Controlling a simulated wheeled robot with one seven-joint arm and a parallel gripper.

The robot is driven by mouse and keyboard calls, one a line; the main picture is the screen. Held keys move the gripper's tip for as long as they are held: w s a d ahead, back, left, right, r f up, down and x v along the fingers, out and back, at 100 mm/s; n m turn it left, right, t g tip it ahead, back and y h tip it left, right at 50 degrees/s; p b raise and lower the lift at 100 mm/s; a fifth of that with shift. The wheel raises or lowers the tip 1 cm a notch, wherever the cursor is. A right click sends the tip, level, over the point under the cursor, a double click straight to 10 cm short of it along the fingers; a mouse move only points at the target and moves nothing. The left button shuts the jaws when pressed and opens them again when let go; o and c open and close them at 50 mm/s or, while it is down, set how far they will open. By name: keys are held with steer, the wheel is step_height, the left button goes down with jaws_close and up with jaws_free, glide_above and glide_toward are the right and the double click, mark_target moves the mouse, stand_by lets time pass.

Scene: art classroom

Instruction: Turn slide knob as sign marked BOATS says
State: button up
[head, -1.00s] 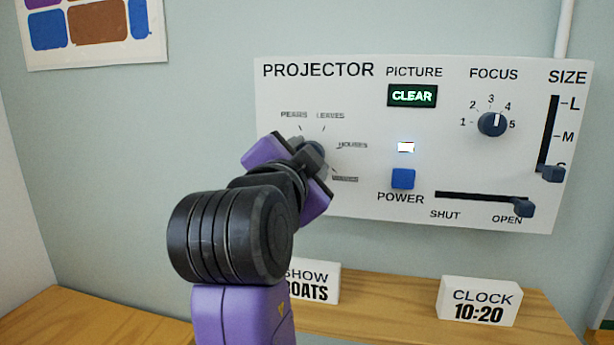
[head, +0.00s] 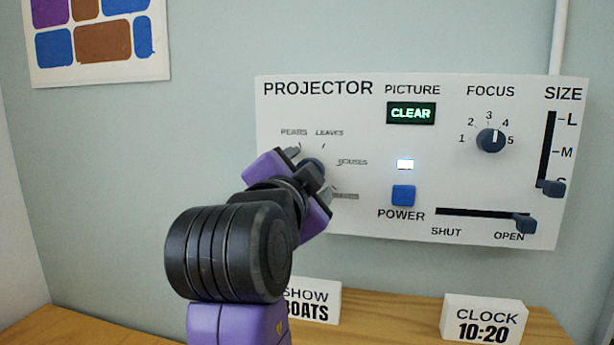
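The slide knob (head: 313,165) is a small blue-grey dial on the left of the white projector panel (head: 420,222). Labels PEARS, LEAVES and HOUSES show around it; a fourth label at its lower right is too blurred to read. My gripper (head: 308,172) is at the knob, with a finger on its upper left and one on its lower right. The gripper hides much of the knob, its pointer and the left of the dial. I cannot tell whether the fingers press on it. A white sign (head: 313,300) reading SHOW BOATS stands below, its left edge hidden by my arm.
The panel also has a focus knob (head: 490,140), a size slider (head: 551,188), a blue power button (head: 403,195) and a SHUT/OPEN slider (head: 524,223). The picture display (head: 411,113) reads CLEAR. A CLOCK 10:20 sign (head: 484,319) stands on the wooden surface (head: 385,318).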

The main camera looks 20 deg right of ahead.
steer(key=b+v, duration=0.1)
steer(key=v, duration=0.6)
steer(key=shift+s+a, duration=0.2)
steer(key=shift+s, duration=0.15)
steer(key=a+r+n+t+y, duration=0.3)
steer(key=a+n+t+y, duration=0.2)
steer(key=a+n+t, duration=0.4)
steer(key=s+f+n+g+y+p, duration=0.1)
steer(key=s+f+n+y, duration=0.2)
steer(key=f+n+y, duration=0.45)
steer(key=s+f+n+y, duration=0.2)
steer(key=f+n+y, duration=0.15)
steer(key=f, duration=0.75)
steer(key=s+d+f+m+g+h+p, duration=0.1)
steer(key=s+d+f+g, duration=0.1)
steer(key=s+d+f, duration=0.2)
steer(key=s+d+f+m+g+h+p, duration=0.1)
steer(key=s+d+f, duration=0.4)
steer(key=s+f, duration=0.6)
steer(key=s+d+f+g+h+p, duration=0.1)
steer(key=s+d+f+g+h, duration=0.2)
steer(key=s, duration=1.4)
step_height(320, 180, down, 4)
steer(key=shift+s+d+f+m+g, duration=0.2)
steer(key=shift+s+d+m+g, duration=0.15)
steer(key=shift+d+g, duration=0.45)
